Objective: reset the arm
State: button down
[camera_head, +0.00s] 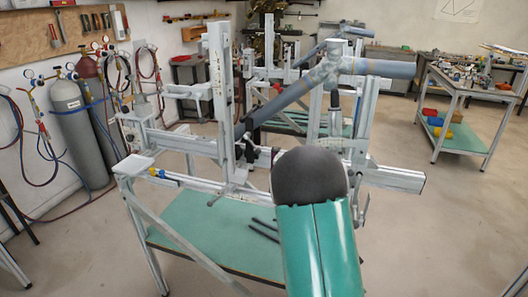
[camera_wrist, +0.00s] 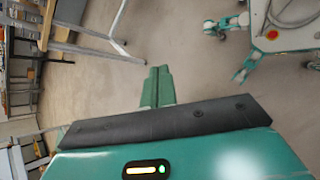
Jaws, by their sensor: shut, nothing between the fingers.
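My arm (camera_head: 318,235), green with a dark rounded joint, rises from the bottom edge of the head view in front of the frame jig. My gripper (camera_wrist: 158,72) shows in the wrist view as two green fingers, side by side and shut with nothing between them. It is over bare floor and touches nothing that I can see. In the head view my gripper cannot be made out. The frame jig (camera_head: 217,75) holds grey-blue tubes (camera_head: 375,67) joined at a node. My arm hides part of the jig.
The jig stands on a table frame with a green lower shelf (camera_head: 215,245) holding dark rods. Gas cylinders (camera_head: 72,130) stand at the left wall. A workbench (camera_head: 465,100) with coloured bins is at the right. The floor (camera_head: 440,225) at the right is clear.

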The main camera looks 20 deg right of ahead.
jog(key=w+a+r+t+y, duration=0.1)
jog(key=w+a+r+t, duration=0.15)
jog(key=a+r, duration=0.55)
jog(key=w+a+r+t+y, duration=0.2)
jog(key=a+r+t, duration=0.2)
jog(key=a+r, duration=0.3)
jog(key=s+a+r+t+y, duration=0.1)
jog(key=s+a+r+t, duration=0.2)
jog(key=a+r, duration=0.3)
jog(key=s+a+r+t+y, duration=0.1)
jog(key=s+a+r+t, duration=0.1)
jog(key=a+r, duration=0.4)
jog(key=shift+s+a+r+t, duration=0.15)
jog(key=shift+s+a+t, duration=0.25)
jog(key=shift+a+t, duration=0.45)
jog(key=shift+a, duration=0.15)
